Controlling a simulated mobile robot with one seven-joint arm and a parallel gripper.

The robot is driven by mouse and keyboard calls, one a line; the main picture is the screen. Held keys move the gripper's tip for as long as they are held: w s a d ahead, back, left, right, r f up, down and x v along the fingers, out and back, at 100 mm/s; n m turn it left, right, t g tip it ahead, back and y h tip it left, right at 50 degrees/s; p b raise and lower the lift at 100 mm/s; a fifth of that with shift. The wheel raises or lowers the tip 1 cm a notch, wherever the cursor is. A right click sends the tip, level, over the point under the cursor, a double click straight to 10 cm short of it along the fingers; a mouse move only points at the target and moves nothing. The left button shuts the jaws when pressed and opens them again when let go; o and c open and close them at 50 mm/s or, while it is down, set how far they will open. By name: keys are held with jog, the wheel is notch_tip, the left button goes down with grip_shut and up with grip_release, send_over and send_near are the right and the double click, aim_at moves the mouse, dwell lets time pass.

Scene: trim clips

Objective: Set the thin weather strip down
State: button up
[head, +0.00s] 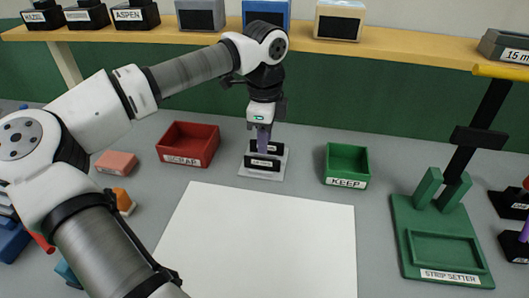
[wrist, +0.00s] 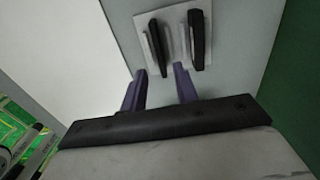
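My gripper (head: 263,138) points down at a small white plate (head: 280,169) on the grey table, with its purple fingers just above or behind the black pieces there. In the wrist view the two fingers (wrist: 160,70) are apart, with no object visibly clasped between them. Two black labelled pieces stand on the plate: a narrower one (wrist: 158,48), which lies roughly in line with the finger gap, and a wider one (wrist: 197,38) to its right. Their labels are too small to read. I cannot tell which piece, if either, is the thin weather strip.
A red SCRAP bin (head: 188,146) stands left of the plate and a green KEEP bin (head: 347,165) right of it. A green STRIP SETTER board (head: 440,240) is at the right. A bare white sheet (head: 262,240) covers the front middle. A wooden shelf (head: 400,48) runs behind.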

notch_tip(320, 180, up, 7)
jog(key=shift+b, duration=0.4)
